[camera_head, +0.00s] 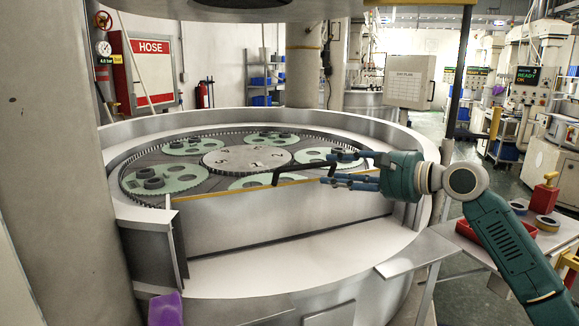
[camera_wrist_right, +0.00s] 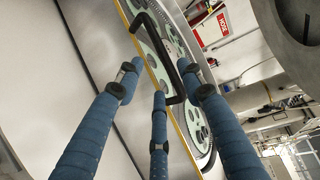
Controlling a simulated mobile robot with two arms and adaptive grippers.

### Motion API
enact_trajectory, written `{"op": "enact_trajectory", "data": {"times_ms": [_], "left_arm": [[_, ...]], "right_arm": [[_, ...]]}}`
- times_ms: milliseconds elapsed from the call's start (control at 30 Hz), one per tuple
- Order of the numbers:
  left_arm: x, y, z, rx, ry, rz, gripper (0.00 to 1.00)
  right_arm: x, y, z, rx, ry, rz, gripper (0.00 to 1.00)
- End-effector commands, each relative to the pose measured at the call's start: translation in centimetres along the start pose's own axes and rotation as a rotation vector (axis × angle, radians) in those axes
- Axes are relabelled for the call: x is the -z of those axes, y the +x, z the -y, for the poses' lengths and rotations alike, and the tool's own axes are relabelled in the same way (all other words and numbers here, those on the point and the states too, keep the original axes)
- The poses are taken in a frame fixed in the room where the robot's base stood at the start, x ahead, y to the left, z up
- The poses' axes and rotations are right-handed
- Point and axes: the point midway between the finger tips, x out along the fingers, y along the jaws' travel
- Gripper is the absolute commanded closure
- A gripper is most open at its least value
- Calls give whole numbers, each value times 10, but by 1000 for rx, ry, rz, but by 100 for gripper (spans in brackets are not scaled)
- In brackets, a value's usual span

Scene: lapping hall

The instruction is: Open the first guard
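A guard panel (camera_head: 285,210) with a yellow top edge stands at the front of the round lapping machine. It carries a black bar handle (camera_head: 290,171) on its top edge, and in the right wrist view the handle (camera_wrist_right: 162,50) lies ahead between the fingers. My right gripper (camera_head: 336,168) comes in from the right with its blue fingers spread, at the handle's right end. In the wrist view my right gripper (camera_wrist_right: 158,80) is open; I cannot tell whether any finger touches the handle. My left gripper is not in view.
Behind the guard lies a toothed plate with green carriers (camera_head: 165,180) and dark rings. The machine's white rim (camera_head: 400,138) surrounds it. A side table with a red tray (camera_head: 482,232) stands at the right. A purple object (camera_head: 165,308) is at the lower left.

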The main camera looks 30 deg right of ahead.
Motion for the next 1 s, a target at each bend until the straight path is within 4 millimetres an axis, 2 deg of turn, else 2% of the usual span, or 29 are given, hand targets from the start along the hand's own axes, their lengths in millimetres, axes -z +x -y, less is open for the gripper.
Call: {"op": "enact_trajectory", "data": {"times_ms": [100,300,400,467,600,700,767,867,1000], "left_arm": [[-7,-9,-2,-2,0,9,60],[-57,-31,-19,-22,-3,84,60],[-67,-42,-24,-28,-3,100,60],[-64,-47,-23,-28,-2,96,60],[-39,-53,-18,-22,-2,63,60],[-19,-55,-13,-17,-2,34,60],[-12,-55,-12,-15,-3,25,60],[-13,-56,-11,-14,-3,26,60],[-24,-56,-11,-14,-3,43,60]], "right_arm": [[0,9,4,1,2,0,62],[0,40,7,2,3,1,62],[-1,57,6,2,2,1,62],[0,68,6,2,4,0,62],[0,89,4,1,2,-1,62],[0,99,2,0,2,0,62],[0,102,1,-1,0,-1,62],[0,105,0,-1,-2,-2,62],[0,106,-1,-2,-2,-1,62]]}}
